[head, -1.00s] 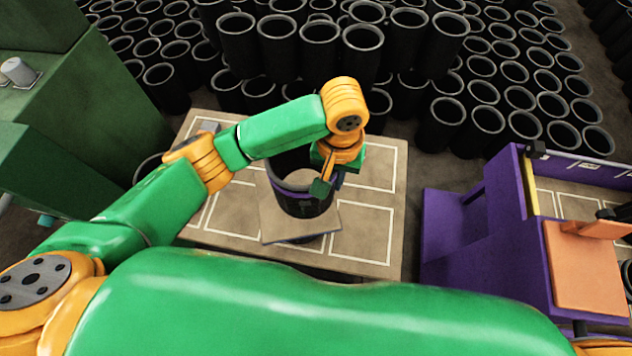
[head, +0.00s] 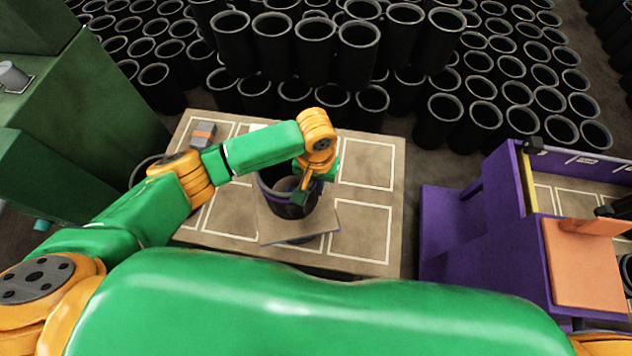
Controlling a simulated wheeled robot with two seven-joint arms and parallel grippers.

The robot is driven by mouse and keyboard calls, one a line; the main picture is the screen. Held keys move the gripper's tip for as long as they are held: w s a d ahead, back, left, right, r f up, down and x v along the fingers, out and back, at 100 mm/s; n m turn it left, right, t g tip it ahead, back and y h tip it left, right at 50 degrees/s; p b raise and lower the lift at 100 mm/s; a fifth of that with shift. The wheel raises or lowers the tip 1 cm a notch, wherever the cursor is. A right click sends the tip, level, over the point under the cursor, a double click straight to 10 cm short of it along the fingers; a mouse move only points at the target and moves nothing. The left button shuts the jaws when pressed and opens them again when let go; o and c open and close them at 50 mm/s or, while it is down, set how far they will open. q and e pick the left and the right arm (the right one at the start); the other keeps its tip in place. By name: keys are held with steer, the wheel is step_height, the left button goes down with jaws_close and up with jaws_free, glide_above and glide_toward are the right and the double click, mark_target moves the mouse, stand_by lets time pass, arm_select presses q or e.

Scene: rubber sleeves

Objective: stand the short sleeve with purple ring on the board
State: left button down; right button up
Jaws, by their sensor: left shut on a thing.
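The short black sleeve (head: 281,207) with a purple ring near its top stands upright, open end up, over the middle of the table. My left gripper (head: 306,192) is at its right rim and shut on its wall. The gripper and wrist hide part of the sleeve's opening and right side. The board (head: 322,221) is a small tan square plate, set at an angle. The sleeve's lower end overlaps the board in the head view; I cannot tell whether it touches. My right gripper is out of view.
The tan table (head: 372,165) has white outlined fields, clear on the right. A small grey and orange item (head: 203,134) lies at its back left. Many tall black sleeves (head: 317,45) stand behind. A purple structure (head: 455,235) is at right, a green one (head: 90,110) at left.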

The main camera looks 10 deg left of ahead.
arm_select(q)
steer(key=shift+f, duration=0.2)
steer(key=c, duration=1)
jaws_free()
steer(key=shift+o, duration=0.2)
step_height(320, 180, up, 13)
steer(key=shift+d+r+p, duration=0.1)
steer(key=shift+r+p, duration=0.05)
steer(key=shift+p, duration=0.2)
